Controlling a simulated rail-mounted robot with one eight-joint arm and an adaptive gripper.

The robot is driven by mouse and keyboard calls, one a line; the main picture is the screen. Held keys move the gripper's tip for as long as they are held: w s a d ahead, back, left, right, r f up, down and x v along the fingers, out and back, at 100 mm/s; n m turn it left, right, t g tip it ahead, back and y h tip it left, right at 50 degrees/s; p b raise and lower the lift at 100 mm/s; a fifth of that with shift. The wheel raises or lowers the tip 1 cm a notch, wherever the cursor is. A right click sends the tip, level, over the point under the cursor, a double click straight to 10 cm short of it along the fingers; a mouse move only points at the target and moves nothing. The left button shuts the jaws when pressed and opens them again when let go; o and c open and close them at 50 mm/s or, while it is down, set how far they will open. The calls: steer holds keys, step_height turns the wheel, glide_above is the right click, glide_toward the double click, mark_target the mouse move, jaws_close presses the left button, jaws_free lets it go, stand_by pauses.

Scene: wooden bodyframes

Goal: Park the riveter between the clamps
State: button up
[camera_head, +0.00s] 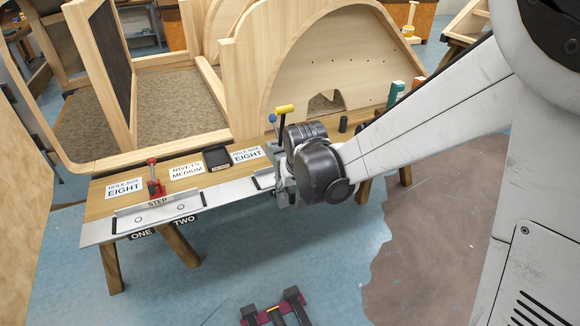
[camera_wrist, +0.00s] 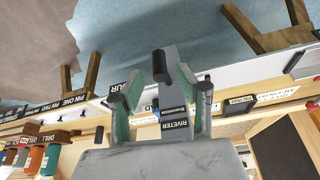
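The riveter (camera_wrist: 175,95) is a grey tool with a dark tip and a "RIVETER" label, seen between my fingers in the wrist view. My gripper (camera_wrist: 162,108) has green-padded fingers on both sides of it. A gap shows between the left finger and the riveter; the right finger is close beside it. In the head view my gripper (camera_head: 290,190) is at the right part of the bench's metal strip, and my wrist hides most of it and the riveter. A red clamp (camera_head: 156,180) stands at the strip's left. A yellow handle (camera_head: 284,108) and a blue knob (camera_head: 272,118) rise behind my gripper.
The wooden bench (camera_head: 100,207) carries "HOLE SIZE EIGHT" signs (camera_head: 124,188), a "RIVETS MEDIUM" sign (camera_head: 187,171) and a black tray (camera_head: 216,158). The strip between the red clamp and my gripper looks mostly clear. A large wooden bodyframe (camera_head: 325,60) stands behind. Several bottles (camera_head: 397,92) stand at right.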

steer(key=shift+x, duration=1.5)
steer(key=shift+c, duration=0.5)
jaws_close()
